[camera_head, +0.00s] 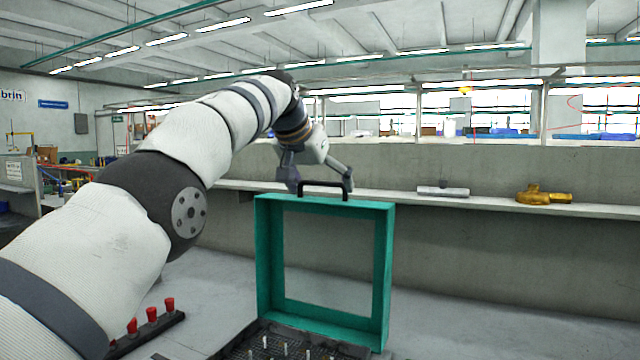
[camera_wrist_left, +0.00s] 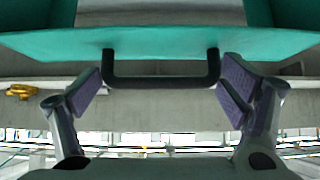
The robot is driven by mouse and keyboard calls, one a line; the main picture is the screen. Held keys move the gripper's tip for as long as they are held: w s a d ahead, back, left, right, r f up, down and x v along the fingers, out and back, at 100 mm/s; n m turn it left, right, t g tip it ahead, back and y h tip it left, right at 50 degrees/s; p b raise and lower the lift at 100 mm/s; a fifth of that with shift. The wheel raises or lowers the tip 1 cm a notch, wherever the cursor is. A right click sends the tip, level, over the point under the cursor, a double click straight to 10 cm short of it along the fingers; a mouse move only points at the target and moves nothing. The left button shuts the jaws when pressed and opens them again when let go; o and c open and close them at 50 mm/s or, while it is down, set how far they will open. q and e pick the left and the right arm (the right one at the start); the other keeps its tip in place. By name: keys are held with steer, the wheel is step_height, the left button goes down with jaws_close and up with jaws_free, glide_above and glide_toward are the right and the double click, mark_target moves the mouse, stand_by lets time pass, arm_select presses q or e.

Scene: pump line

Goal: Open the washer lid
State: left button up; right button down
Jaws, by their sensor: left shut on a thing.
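The washer lid (camera_head: 264,262), a teal rectangular frame with an open middle, stands about upright behind a dark tray (camera_head: 258,340) with several pale pins. Its black bar handle (camera_head: 323,184) is on the lid's top edge. My left gripper (camera_head: 319,187) is at the handle, one finger at each end of it. In the left wrist view the purple pads (camera_wrist_left: 160,91) flank the black handle (camera_wrist_left: 160,83), and the teal lid edge (camera_wrist_left: 160,44) is just beyond. The left gripper is shut on the handle. My right gripper is not in view.
A ledge (camera_head: 400,192) runs behind the lid along a grey wall. A grey cylindrical part (camera_head: 443,191) and a yellow part (camera_head: 541,196) lie on it. Several red pieces (camera_head: 152,314) stand in a dark rack at lower left. Floor right of the lid looks clear.

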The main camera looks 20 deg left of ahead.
arm_select(q)
steer(key=o, duration=1.4)
steer(key=shift+d+f, duration=0.1)
steer(key=shift+f, duration=0.3)
steer(key=shift+o, duration=0.2)
steer(key=shift+r, duration=0.1)
steer(key=shift+r, duration=0.1)
steer(key=shift+s+r, duration=0.3)
steer(key=shift+r, duration=0.2)
steer(key=v, duration=1)
steer(key=shift+s+r, duration=0.2)
steer(key=shift+s, duration=0.15)
steer(key=shift+f, duration=0.1)
